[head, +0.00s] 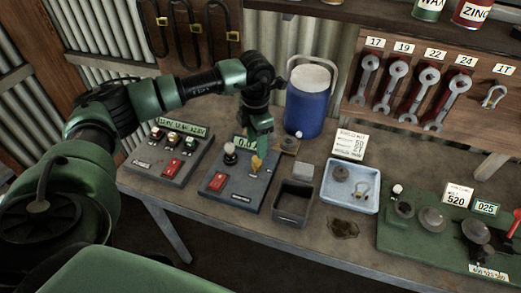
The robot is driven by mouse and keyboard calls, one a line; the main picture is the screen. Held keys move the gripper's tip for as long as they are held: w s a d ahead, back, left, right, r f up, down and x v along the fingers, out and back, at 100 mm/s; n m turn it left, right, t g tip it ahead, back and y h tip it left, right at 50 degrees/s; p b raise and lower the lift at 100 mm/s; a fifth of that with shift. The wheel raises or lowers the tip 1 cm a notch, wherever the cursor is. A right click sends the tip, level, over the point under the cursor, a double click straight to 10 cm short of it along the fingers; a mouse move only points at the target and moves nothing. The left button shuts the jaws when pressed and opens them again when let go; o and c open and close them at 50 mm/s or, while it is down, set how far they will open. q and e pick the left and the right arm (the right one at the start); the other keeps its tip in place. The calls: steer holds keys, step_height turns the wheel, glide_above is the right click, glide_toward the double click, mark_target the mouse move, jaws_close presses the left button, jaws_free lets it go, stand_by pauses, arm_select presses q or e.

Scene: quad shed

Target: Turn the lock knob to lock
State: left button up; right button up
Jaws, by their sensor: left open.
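A dark grey control box (236,185) stands on the bench, with a small lit display (243,142) at its back. On its top are a yellow knob (257,163), a pale round-topped knob (230,149) and a red switch (217,181). Which of these is the lock knob, I cannot read from any label. My left gripper (261,143) is open and points down over the back right of this box, just behind the yellow knob. It looks apart from the knob. Its fingertips are small and hard to make out. My right gripper is out of view.
Another switch box (170,158) stands to the left. A blue jug (307,105) stands close behind the gripper. An open dark bin (292,202), a light blue tray (351,186) and a green board (440,228) lie to the right. Wrenches (410,92) hang behind.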

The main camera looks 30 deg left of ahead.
mark_target(256, 159)
arm_select(q)
steer(key=f, duration=0.1)
steer(key=f+p, duration=0.1)
steer(key=f, duration=0.2)
steer(key=shift+s, duration=0.3)
steer(key=shift+w+f+p, duration=0.25)
steer(key=shift+f+p, duration=0.1)
steer(key=shift+f, duration=0.65)
jaws_close()
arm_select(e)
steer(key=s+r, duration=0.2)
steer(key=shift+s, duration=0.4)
